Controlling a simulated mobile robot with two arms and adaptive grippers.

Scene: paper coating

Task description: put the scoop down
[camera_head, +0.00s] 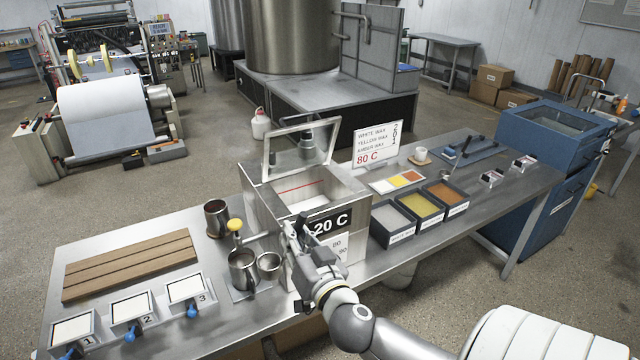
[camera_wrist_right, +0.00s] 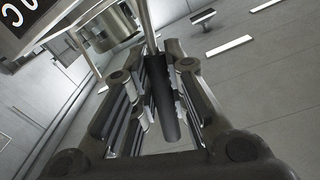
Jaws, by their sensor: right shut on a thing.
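My right gripper (camera_head: 298,238) is in front of the steel wax tank (camera_head: 270,200), by its front left corner. In the right wrist view the gripper (camera_wrist_right: 163,95) is shut on the dark handle of the scoop (camera_wrist_right: 164,105). A thin metal rod runs up from the handle and out of the picture. The scoop's bowl cannot be made out for sure in either view. My left gripper is not in view.
Steel cups (camera_head: 242,270) stand left of the gripper, with a dark-lined mug (camera_head: 216,217) behind them. Wooden slats (camera_head: 130,265) and numbered trays (camera_head: 130,308) lie further left. Wax bins (camera_head: 392,223) stand right of the tank. The tank's lid (camera_head: 302,147) is up.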

